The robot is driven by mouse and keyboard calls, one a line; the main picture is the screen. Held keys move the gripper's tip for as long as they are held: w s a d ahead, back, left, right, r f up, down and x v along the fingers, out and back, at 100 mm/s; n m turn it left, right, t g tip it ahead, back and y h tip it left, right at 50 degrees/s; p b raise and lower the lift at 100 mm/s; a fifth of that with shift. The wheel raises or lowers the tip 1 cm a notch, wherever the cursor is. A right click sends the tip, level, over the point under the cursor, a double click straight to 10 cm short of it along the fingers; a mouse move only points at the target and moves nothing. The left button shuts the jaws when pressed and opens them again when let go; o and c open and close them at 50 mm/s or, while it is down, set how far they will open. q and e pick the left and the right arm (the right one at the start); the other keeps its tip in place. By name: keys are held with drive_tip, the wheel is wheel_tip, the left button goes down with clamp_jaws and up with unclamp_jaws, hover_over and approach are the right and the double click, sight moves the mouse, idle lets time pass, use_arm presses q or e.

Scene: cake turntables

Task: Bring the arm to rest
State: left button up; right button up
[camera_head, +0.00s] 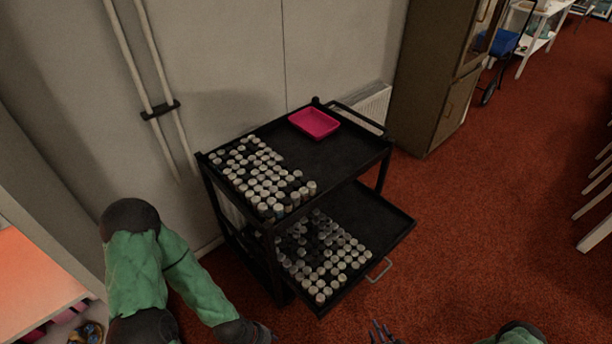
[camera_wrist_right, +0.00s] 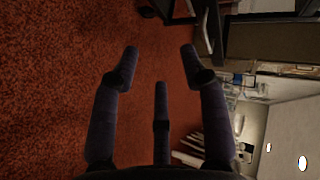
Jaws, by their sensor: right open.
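My right gripper (camera_head: 383,332) shows only as dark fingertips at the bottom edge of the head view, in front of the cart. In the right wrist view my right gripper (camera_wrist_right: 160,65) has its dark fingers spread wide, with nothing between them but red carpet behind. My left arm, in a green sleeve, hangs at the left of the head view. Its dark end reaches the bottom edge, and its fingers cannot be made out.
A black two-level cart (camera_head: 345,157) stands by the wall with several pale-capped jars on both levels. A pink tray (camera_head: 314,123) lies on its top. A brown cabinet (camera_head: 430,80) stands behind right. The red carpet (camera_head: 480,220) is clear to the right.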

drive_tip(key=w+a+r+n+g+y+p, duration=0.2)
drive_tip(key=a+r+n+g, duration=0.35)
drive_tip(key=a, duration=0.25)
drive_tip(key=s+a+r+n+g+p, duration=0.2)
drive_tip(key=s+a+r+n+g, duration=0.3)
drive_tip(key=r, duration=0.5)
drive_tip(key=s+a+g, duration=0.2)
drive_tip(key=s+a, duration=0.1)
drive_tip(key=shift+s+r, duration=0.15)
drive_tip(key=shift+s, duration=0.05)
